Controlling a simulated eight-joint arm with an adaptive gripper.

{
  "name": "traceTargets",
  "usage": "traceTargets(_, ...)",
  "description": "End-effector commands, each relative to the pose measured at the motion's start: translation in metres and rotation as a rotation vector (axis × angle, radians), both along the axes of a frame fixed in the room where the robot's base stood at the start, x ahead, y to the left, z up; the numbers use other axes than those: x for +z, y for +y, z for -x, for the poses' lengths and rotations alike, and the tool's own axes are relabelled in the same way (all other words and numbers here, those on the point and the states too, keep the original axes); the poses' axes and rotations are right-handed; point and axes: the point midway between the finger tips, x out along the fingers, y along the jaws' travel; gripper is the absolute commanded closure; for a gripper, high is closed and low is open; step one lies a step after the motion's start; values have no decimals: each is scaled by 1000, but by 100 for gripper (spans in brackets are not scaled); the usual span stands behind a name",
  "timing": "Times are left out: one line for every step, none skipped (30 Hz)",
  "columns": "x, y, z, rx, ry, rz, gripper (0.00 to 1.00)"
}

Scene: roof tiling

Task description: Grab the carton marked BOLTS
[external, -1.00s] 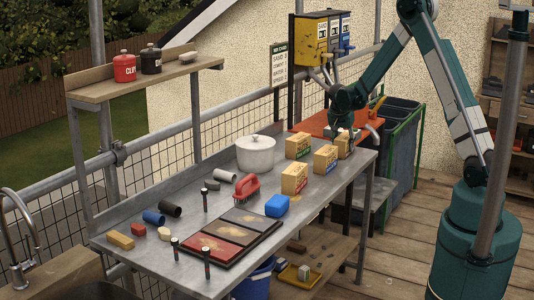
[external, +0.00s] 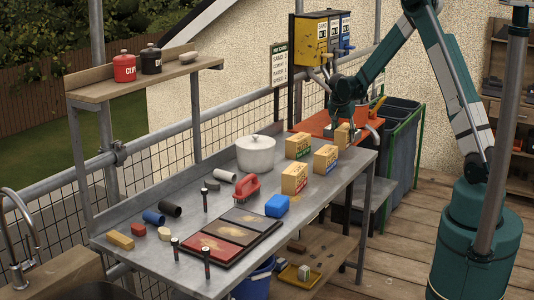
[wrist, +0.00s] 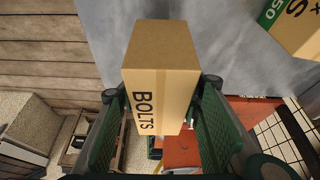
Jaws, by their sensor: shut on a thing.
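The carton marked BOLTS (wrist: 158,85) is a tan box between my gripper's two green-padded fingers in the wrist view, its lettering facing the camera. My gripper (wrist: 160,135) is shut on it, one finger on each side. In the external view the carton (external: 343,135) is at the far right end of the metal table, with my gripper (external: 342,122) over it. I cannot tell whether its base touches the table.
Several other cartons, including a green-labelled one (external: 298,146) and another (external: 325,158), stand close by on the metal table (external: 190,222). A white pot (external: 256,154), red brush (external: 245,186) and blue block (external: 277,206) are nearer the middle. An orange surface (external: 315,122) lies behind.

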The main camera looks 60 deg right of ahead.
Motion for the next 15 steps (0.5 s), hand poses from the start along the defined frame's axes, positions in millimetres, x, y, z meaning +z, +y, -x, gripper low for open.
traceTargets(10,0,0,0,0,0,84)
traceTargets(15,0,0,0,0,0,84)
traceTargets(20,0,0,0,0,0,84)
traceTargets(25,0,0,0,0,0,84)
traceTargets(29,0,0,0,0,0,84)
traceTargets(35,0,0,0,0,0,84)
traceTargets(38,0,0,0,0,0,84)
traceTargets(42,0,0,0,0,0,84)
traceTargets(46,0,0,0,0,0,84)
traceTargets(48,0,0,0,0,0,84)
traceTargets(51,0,0,0,0,0,84)
traceTargets(54,0,0,0,0,0,84)
traceTargets(55,0,0,0,0,0,84)
traceTargets(57,0,0,0,0,0,84)
traceTargets(58,0,0,0,0,0,84)
